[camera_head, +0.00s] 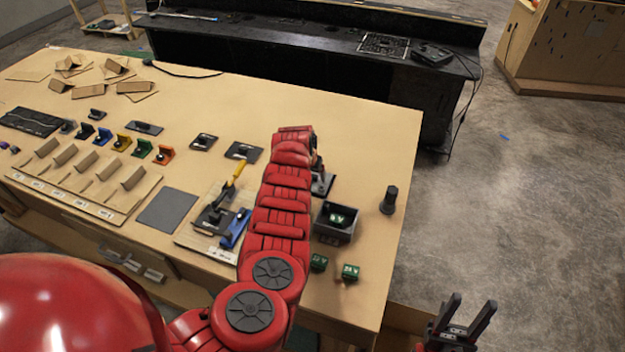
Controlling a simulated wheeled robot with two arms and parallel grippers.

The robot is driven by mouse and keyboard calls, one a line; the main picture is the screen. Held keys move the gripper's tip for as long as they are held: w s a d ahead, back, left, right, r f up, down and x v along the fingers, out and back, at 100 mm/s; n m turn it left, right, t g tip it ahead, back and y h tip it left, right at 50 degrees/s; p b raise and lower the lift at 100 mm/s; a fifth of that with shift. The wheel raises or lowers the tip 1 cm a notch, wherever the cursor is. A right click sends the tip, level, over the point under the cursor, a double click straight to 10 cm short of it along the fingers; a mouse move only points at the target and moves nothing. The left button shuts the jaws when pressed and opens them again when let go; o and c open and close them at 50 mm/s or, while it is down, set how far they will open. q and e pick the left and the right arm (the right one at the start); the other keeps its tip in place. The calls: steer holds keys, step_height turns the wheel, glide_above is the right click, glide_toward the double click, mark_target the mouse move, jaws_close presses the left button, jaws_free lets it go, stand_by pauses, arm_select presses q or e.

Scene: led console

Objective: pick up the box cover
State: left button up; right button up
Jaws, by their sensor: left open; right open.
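An open black box (335,226) with a green block inside stands on the table, right of my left arm. I cannot tell for sure which piece is the box cover. A dark flat piece (324,187) lies behind the box, partly hidden by my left arm. My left gripper (318,161) is at the far end of the red arm, above or beside that dark piece, mostly hidden, and it holds nothing that I can see. My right gripper (467,322) is open and empty, off the table's right side above the floor.
A black cylinder (389,200) stands near the table's right edge. Green blocks (350,272) lie in front of the box. A yellow-handled device (214,213), a blue part (234,228) and a grey plate (168,209) lie left of my arm. The back right of the table (365,130) is clear.

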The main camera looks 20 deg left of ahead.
arm_select(q)
jaws_close()
steer(key=shift+r, duration=0.1)
stand_by(0.4)
